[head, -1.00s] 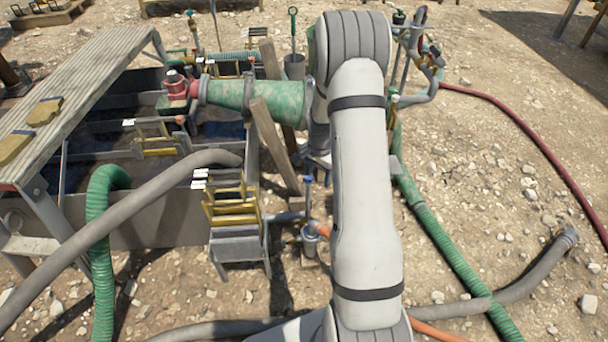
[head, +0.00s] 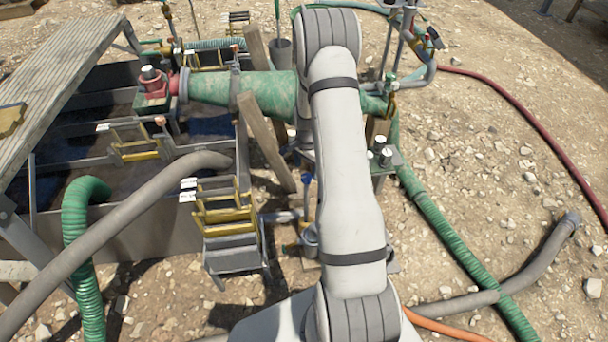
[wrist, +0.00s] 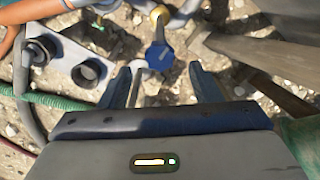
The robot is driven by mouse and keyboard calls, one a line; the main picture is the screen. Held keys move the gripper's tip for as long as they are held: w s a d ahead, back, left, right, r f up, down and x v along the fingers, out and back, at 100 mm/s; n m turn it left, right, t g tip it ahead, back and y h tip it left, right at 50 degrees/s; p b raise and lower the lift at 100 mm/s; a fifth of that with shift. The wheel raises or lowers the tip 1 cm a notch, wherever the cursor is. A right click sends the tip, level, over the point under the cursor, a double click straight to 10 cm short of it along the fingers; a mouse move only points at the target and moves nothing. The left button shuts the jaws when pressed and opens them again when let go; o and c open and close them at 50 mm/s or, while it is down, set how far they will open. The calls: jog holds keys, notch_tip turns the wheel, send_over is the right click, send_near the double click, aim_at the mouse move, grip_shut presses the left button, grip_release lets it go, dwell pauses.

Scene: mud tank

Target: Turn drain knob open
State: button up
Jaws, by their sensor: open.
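A blue round knob (wrist: 160,57), which looks like the drain knob, sits on a brass-coloured fitting on a grey pipe at the top middle of the wrist view. My gripper (wrist: 161,70) is open, with one dark finger on each side of the line to the knob. The knob shows between and slightly beyond the fingertips; I cannot tell the gap in depth. Nothing is held. In the head view a small blue handle (head: 307,181) stands just left of my arm, probably the same knob. My gripper is hidden behind my arm there.
A wooden post (wrist: 255,50) stands to the right. In the head view, a gray hose (head: 120,215) and a yellow-barred stand (head: 228,215) are left of my arm.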

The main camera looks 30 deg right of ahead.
aim_at(306, 177)
notch_tip(306, 177, down, 4)
jog(key=shift+f+b, duration=0.2)
jog(key=shift+b, duration=0.2)
jog(key=shift+c, duration=0.4)
jog(key=c, duration=0.9)
